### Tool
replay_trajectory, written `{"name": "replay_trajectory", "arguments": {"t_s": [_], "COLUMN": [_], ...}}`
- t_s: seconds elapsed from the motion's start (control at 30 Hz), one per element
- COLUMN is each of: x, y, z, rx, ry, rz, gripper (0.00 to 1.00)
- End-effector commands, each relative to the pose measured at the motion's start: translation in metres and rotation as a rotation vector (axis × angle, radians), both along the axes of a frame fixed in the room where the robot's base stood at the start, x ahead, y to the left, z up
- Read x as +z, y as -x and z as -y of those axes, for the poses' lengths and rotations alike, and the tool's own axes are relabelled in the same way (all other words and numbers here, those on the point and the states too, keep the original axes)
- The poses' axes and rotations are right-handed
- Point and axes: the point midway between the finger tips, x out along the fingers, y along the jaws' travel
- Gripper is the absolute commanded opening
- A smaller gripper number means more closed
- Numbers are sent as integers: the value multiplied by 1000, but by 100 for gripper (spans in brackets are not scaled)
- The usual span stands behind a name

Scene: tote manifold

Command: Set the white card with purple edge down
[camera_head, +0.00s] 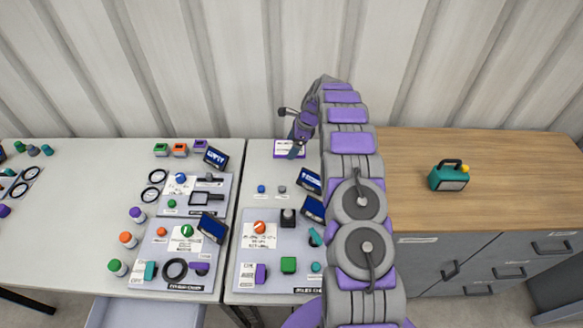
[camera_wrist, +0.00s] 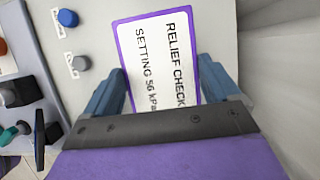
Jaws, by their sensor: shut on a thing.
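The white card with purple edge (camera_head: 289,149) is at the back of the right white table, near the wall. In the wrist view the card (camera_wrist: 157,50) fills the space between the two blue fingers and reads "RELIEF CHECK SETTING 56 kPa". My gripper (camera_head: 297,143) points down at the card, and in the wrist view my gripper (camera_wrist: 163,88) is shut on its two side edges. The card's near end is hidden behind the gripper body. I cannot tell whether the card touches the tabletop.
A grey panel (camera_head: 246,216) with knobs, buttons and small blue screens stands in front of the card. A blue knob (camera_wrist: 68,18) and a grey knob (camera_wrist: 81,63) sit left of it. A teal case (camera_head: 449,176) stands on the wooden counter (camera_head: 430,218) at right.

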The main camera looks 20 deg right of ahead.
Motion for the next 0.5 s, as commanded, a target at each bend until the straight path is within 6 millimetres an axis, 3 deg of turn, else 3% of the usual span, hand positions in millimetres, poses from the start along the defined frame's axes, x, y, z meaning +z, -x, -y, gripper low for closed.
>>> {"name": "replay_trajectory", "arguments": {"t_s": [0.1, 0.5], "x": [-23, -64], "y": [1, 1], "z": [1, 1], "rx": [-2, 0], "ry": [-1, 0], "rz": [0, -1], "gripper": [59, 59]}}
